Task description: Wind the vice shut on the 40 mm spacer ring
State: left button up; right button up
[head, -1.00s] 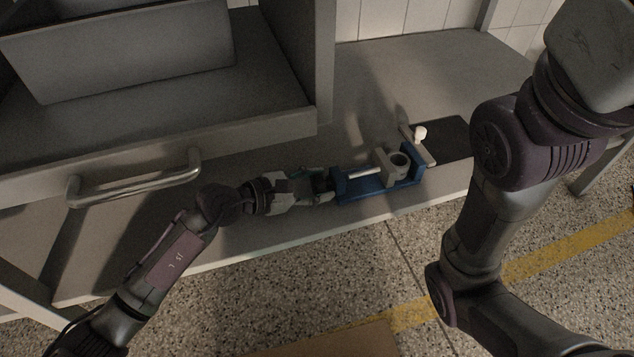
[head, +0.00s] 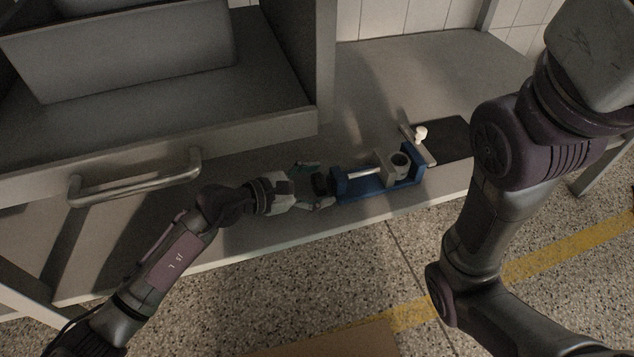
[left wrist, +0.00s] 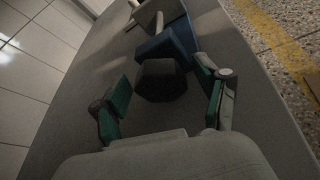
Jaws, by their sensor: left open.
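The blue vice (head: 375,189) lies on the grey bench, with a pale movable jaw (head: 381,168) on its silver screw. The pale spacer ring (head: 400,160) stands at the right part of the vice, by the movable jaw; whether they touch I cannot tell. The screw's dark knob (head: 320,184) is at the vice's left end. My left gripper (head: 318,184) is open, with its fingers on either side of the knob. The left wrist view shows the knob (left wrist: 161,80) between the spread green-padded fingers, slightly ahead of them. My right gripper is out of view.
A grey bar with a white knob (head: 420,132) is behind the vice's right end, beside a dark mat (head: 448,139). A cabinet with a metal handle (head: 135,180) stands at left. The bench's front edge runs close to the vice.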

pick_arm(q)
jog(key=v, duration=1.2)
